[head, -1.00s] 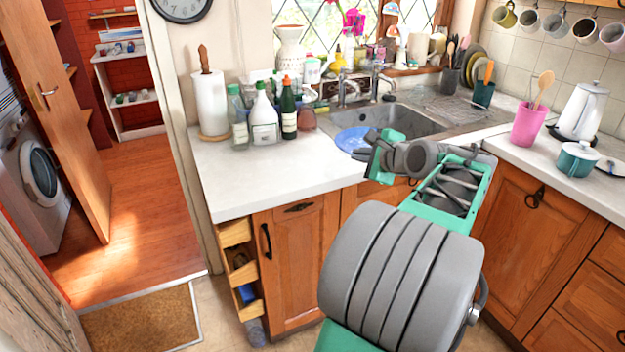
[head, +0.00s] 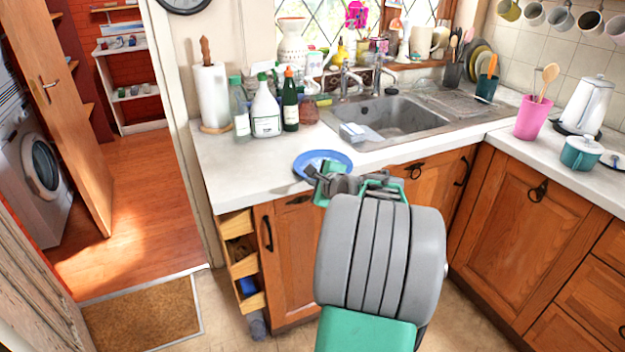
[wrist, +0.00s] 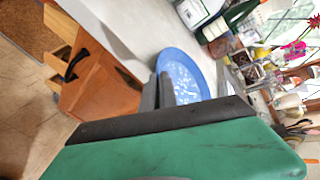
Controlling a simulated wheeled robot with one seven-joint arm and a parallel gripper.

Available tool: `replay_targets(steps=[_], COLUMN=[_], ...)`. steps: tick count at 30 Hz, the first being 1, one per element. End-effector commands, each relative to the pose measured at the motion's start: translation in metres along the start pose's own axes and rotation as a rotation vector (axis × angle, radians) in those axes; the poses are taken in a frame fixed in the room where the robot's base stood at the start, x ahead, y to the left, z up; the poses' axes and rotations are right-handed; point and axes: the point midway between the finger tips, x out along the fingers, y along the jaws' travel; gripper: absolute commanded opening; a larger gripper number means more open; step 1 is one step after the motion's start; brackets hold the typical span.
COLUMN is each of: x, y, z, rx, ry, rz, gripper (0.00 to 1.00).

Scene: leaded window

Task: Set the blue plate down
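The blue plate (head: 318,158) is over the white countertop near its front edge, left of the sink, and looks roughly level. In the wrist view the plate (wrist: 187,72) has a pale speckled middle. My gripper (head: 313,174) is at the plate's front rim. Its two fingers (wrist: 159,92) are close together with the rim between them, so it is shut on the plate. The small gap, if any, between plate and countertop is hard to judge.
The countertop (head: 235,170) is clear left of the plate. Several bottles (head: 265,112) and a paper towel roll (head: 211,95) stand behind. The sink (head: 395,117) lies to the right, with a small pale box-like item (head: 360,133) at its front left edge.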

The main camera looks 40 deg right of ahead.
Motion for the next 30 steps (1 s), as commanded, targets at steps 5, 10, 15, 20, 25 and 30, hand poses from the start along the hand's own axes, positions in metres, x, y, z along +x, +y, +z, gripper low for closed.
replay_targets(steps=[5, 10, 15, 20, 25, 30], x=[0.001, 0.001, 0.001, 0.000, -0.023, -0.068], y=[0.002, 0.002, 0.002, 0.000, -0.003, -0.003], z=[-0.001, -0.001, -0.001, 0.000, 0.000, -0.001], rx=[0.000, 0.000, 0.000, 0.000, -0.001, 0.000], ry=[0.000, 0.000, 0.000, -0.001, 0.002, 0.004], rz=[0.000, 0.000, 0.000, 0.000, -0.005, -0.006], gripper=[0.06, 0.20, 0.25, 0.25, 0.25, 0.25])
